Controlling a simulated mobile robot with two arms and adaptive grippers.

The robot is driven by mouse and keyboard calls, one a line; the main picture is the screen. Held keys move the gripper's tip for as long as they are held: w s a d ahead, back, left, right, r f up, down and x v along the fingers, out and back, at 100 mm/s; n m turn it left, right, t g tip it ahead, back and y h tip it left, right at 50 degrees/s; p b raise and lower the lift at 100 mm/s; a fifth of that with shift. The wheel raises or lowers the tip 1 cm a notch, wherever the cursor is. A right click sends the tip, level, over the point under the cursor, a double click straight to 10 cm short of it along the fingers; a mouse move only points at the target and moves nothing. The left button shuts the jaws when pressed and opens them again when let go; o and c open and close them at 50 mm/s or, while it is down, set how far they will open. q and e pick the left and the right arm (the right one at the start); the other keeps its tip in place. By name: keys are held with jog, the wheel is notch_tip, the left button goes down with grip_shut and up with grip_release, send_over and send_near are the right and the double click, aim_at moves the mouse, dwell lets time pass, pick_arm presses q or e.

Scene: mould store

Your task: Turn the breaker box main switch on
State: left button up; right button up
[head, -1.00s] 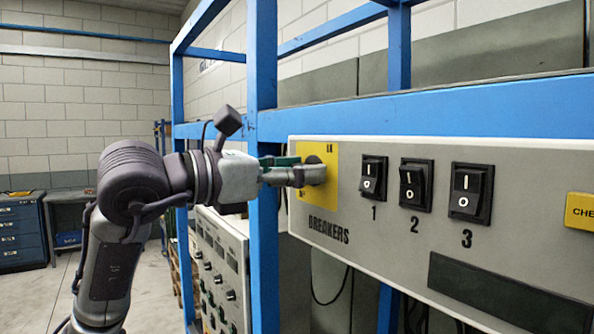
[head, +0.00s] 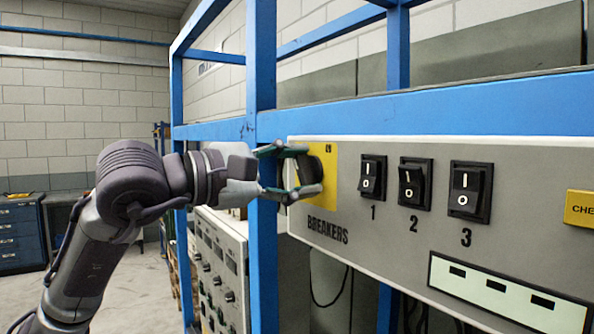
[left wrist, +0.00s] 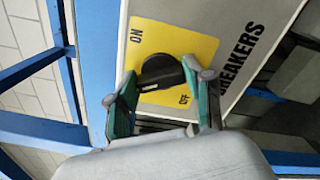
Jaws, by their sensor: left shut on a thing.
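The breaker box (head: 400,240) is a grey panel marked BREAKERS. Its main switch is a black rotary knob (left wrist: 160,70) on a yellow plate (head: 330,160), which also shows in the left wrist view (left wrist: 195,42). ON is printed at the plate's upper left and OFF at its lower right in that view. My left gripper (head: 312,178) is shut on the knob, one finger on each side, as the left wrist view (left wrist: 158,85) shows. I cannot tell which mark the knob points to. My right gripper is not in view.
Rocker switches 1 (head: 373,180), 2 (head: 415,184) and 3 (head: 470,192) sit right of the plate. Below them is a pale window (head: 505,295) with dark rectangles. A blue frame post (head: 263,180) stands close behind my left gripper.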

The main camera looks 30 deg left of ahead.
pick_arm(q)
jog(key=m, duration=0.6)
jog(key=shift+f, duration=0.1)
dwell(0.6)
jog(key=o, duration=1.2)
jog(key=shift+c, duration=0.2)
